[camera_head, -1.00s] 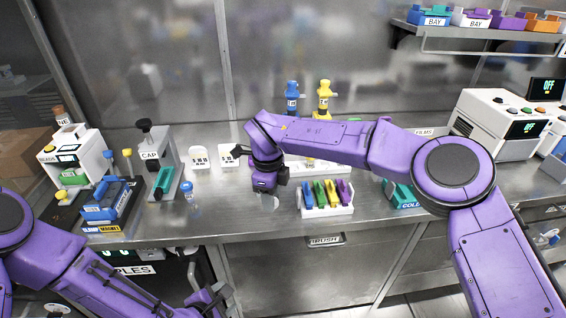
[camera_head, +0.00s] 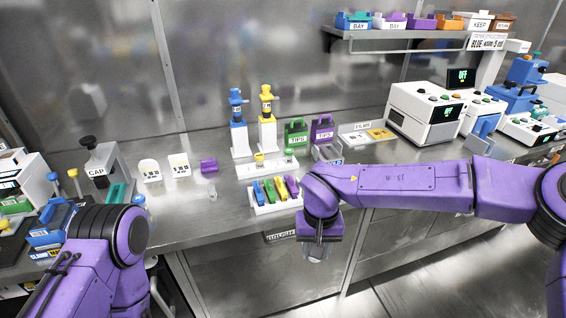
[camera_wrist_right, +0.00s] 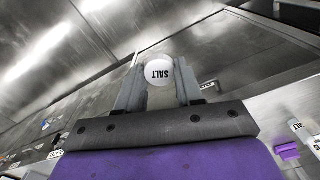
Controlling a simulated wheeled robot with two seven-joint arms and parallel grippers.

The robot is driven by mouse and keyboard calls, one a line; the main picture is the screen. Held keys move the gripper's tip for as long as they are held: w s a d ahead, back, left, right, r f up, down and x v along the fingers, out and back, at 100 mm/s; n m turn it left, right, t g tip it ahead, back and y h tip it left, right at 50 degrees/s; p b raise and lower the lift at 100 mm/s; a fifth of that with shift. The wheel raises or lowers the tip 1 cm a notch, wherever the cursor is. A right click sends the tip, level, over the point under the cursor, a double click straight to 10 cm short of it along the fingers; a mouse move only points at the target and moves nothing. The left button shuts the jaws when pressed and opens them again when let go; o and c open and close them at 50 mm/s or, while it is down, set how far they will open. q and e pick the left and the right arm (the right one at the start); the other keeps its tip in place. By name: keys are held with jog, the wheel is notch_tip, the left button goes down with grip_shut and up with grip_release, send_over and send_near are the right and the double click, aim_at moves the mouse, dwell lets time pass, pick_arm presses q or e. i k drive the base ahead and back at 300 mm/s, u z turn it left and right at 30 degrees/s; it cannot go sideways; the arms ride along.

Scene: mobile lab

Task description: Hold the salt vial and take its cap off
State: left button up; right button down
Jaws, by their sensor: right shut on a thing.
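The salt vial (camera_wrist_right: 161,97) is between the fingers of my right gripper (camera_wrist_right: 160,92). In the right wrist view its round white top marked SALT (camera_wrist_right: 158,70) faces the camera at the fingertips. In the head view my right gripper (camera_head: 318,238) points down in front of the bench's front edge. A pale, see-through part of the vial (camera_head: 316,253) shows beneath it. The vial is clear of the bench. My left arm comes in at the lower left, and its gripper is not visible.
Blue (camera_head: 238,135) and yellow pipettes stand behind. The bench front right of the rack is clear.

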aim_at(211, 192)
jog(key=z, duration=0.65)
jog(key=i, duration=0.45)
jog(key=u, duration=1.75)
jog(key=i, duration=0.5)
